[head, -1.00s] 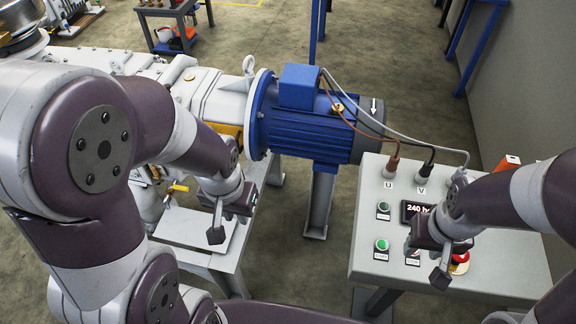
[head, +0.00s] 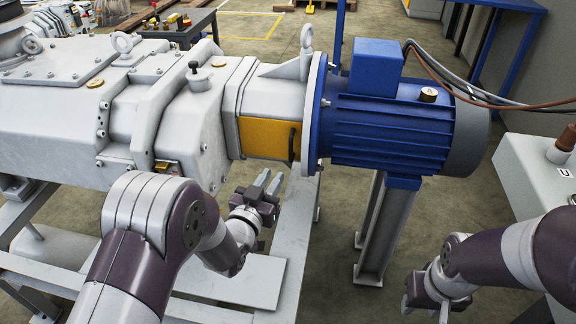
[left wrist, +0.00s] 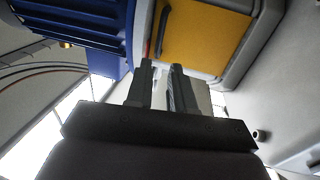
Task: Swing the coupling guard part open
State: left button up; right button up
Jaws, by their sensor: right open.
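The coupling guard is a yellow panel (head: 265,138) on the grey housing, left of the blue motor. A dark upright handle (head: 292,142) is at its right edge, and the guard looks shut. The left wrist view shows the yellow panel (left wrist: 205,38) and the dark handle (left wrist: 162,32) just beyond the fingertips. My left gripper (head: 269,182) is below the guard, apart from the handle, with a gap between its empty fingers (left wrist: 161,68). My right gripper (head: 425,305) is open at the lower right, far from the guard, with its fingertips partly hard to make out.
The blue motor (head: 390,130) stands right of the guard on a grey post. The grey machine housing (head: 180,130) fills the left. A grey frame (head: 245,280) lies below my left gripper. A control box (head: 530,175) with cables is at the right.

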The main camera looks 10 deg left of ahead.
aim_at(290, 150)
pick_arm(q)
jog(key=w+b, duration=0.1)
jog(key=w, duration=0.2)
jog(key=w+d, duration=0.1)
jog(key=w, duration=0.3)
jog(key=w+d+b, duration=0.1)
jog(key=w, duration=0.2)
jog(key=shift+w+d+b, duration=0.1)
jog(key=shift+w+b, duration=0.25)
grip_shut()
